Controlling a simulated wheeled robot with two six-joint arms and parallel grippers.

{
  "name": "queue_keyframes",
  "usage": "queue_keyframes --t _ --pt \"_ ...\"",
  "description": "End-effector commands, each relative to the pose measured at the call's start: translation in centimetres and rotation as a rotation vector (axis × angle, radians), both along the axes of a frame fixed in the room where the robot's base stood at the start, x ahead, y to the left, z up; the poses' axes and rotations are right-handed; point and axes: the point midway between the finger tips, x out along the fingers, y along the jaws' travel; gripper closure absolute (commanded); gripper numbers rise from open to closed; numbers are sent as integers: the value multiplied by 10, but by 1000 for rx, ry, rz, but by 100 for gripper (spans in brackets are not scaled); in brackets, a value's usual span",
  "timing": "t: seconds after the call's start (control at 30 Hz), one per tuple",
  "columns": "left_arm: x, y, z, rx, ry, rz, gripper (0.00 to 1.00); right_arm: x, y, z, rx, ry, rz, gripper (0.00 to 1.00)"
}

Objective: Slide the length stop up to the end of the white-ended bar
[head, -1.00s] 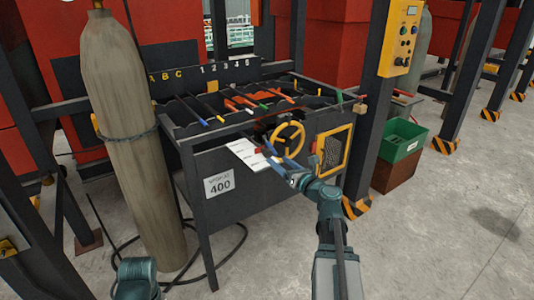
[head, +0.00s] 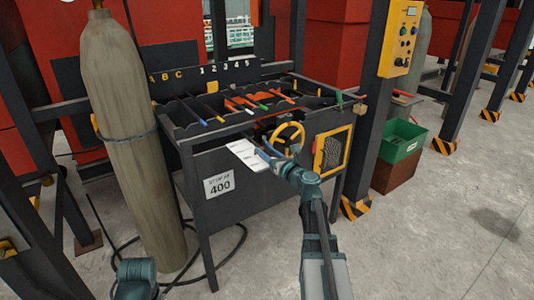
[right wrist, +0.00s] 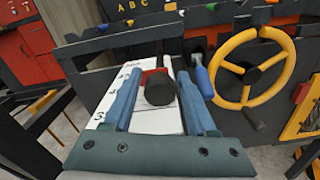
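The length stop appears as a black round knob (right wrist: 161,88) with a red part behind it, over a white marked scale plate (right wrist: 120,90). The plate also shows at the rack's front in the head view (head: 245,155). My right gripper (right wrist: 158,74) is open, its two blue fingers on either side of the knob. I cannot tell whether they touch it. In the head view the right gripper (head: 268,155) is small and partly hidden by its wrist. My left gripper is out of view.
A tall gas cylinder (head: 128,140) stands left of the rack. A green bin (head: 402,140) is at the right. The right floor is clear.

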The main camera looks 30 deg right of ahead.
Motion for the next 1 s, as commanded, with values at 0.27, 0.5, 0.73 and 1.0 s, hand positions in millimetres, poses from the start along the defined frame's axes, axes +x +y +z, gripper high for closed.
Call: queue_keyframes --t 0.27,0.5,0.73,1.0 --pt "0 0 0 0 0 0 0 0 0 0 0 0 0 96" --pt "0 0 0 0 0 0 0 0 0 0 0 0 0 100" --pt "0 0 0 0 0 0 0 0 0 0 0 0 0 100" --pt "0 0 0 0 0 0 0 0 0 0 0 0 0 100"
